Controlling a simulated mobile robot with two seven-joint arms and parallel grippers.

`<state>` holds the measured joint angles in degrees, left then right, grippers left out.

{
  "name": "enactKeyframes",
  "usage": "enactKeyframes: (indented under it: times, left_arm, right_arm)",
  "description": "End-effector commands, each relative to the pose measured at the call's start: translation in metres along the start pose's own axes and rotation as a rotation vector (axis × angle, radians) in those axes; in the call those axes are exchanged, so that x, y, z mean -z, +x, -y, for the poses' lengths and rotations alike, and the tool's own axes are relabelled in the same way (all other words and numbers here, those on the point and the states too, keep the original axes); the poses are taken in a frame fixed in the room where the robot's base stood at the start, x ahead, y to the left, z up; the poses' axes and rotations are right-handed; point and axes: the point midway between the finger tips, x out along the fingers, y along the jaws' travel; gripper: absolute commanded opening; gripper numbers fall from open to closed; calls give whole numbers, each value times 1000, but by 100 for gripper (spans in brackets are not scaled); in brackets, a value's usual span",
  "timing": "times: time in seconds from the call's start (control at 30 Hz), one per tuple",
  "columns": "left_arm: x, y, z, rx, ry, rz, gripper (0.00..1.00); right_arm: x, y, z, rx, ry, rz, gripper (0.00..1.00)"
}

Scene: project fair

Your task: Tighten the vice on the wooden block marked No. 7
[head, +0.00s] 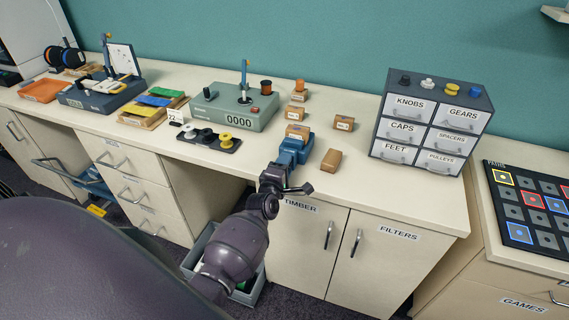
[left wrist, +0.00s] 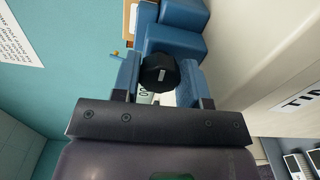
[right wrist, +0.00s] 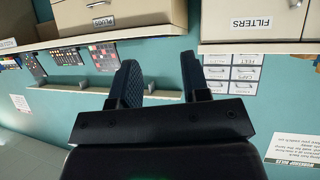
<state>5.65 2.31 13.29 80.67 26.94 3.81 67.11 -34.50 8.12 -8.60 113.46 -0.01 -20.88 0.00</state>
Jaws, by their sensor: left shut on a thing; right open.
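The blue vice (head: 303,150) stands at the front edge of the workbench, and its blue body also shows in the left wrist view (left wrist: 176,40). A wooden block (head: 297,131) with a pale label sits at the top of the vice; I cannot read its number. My left gripper (head: 283,174) reaches the front of the vice. In the left wrist view my left gripper (left wrist: 160,80) is shut on the vice's black knob (left wrist: 159,73), one finger on each side. My right gripper (right wrist: 157,82) is open and empty, away from the vice, and out of the head view.
Loose wooden blocks lie close by: one right of the vice (head: 331,160), one behind it (head: 343,123). A grey-green counter box (head: 240,110) stands to the left, a labelled drawer unit (head: 430,120) to the right. The bench front between vice and drawer unit is mostly clear.

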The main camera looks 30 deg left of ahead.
Motion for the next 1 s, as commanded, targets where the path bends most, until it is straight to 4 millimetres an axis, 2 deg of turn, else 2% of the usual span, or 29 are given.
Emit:
enactKeyframes:
  times: [0.3,1.0]
  left_arm:
    - [-1,0,0,0,301,1,16]
    - [1,0,4,2,966,2,16]
  right_arm:
    - [7,-6,-1,0,1,5,43]
    - [2,-18,-2,-2,4,39,43]
